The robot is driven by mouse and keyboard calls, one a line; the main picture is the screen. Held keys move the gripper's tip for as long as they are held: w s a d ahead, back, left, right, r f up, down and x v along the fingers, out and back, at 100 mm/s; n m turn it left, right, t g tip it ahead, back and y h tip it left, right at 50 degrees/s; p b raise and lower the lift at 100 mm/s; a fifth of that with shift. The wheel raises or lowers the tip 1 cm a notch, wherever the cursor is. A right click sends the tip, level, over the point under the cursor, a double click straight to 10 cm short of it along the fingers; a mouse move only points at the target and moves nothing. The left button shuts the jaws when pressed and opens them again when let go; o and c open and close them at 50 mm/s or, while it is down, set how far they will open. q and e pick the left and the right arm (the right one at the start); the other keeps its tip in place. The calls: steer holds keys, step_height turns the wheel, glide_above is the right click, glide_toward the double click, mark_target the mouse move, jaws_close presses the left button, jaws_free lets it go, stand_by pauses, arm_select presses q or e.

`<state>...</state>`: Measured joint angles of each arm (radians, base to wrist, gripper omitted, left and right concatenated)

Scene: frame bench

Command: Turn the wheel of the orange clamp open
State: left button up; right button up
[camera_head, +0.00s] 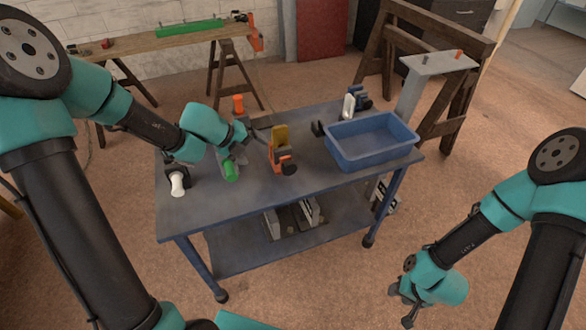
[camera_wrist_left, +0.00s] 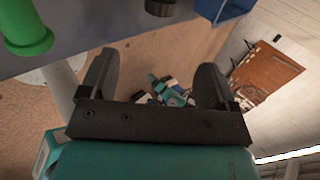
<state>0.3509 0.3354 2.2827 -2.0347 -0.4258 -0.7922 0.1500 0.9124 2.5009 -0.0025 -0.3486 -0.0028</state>
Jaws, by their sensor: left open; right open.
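The orange clamp (camera_head: 278,158) stands on the blue bench, with a yellow upper part and a dark round wheel (camera_head: 289,169) on its front. My left gripper (camera_head: 252,130) is over the bench just left of the clamp, apart from the wheel. In the left wrist view its two fingers (camera_wrist_left: 155,85) are spread with nothing between them. A black knob (camera_wrist_left: 160,6) shows at that view's top edge; I cannot tell for sure that it is the clamp's wheel. My right gripper (camera_head: 404,291) is low at the right, away from the bench, open.
A green-handled tool (camera_head: 231,170) stands under my left wrist; green also shows in the left wrist view (camera_wrist_left: 25,32). A white-handled tool (camera_head: 177,184) is at the bench's left. A blue bin (camera_head: 370,157) fills the right end. A blue clamp (camera_head: 359,98) stands behind. The front middle is clear.

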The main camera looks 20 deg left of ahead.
mark_target(284, 166)
arm_select(q)
steer(key=x, duration=1.7)
steer(key=shift+w+d+f, duration=0.1)
steer(key=shift+f, duration=0.1)
steer(key=shift+c, duration=0.4)
steer(key=c, duration=0.8)
steer(key=shift+c, duration=0.2)
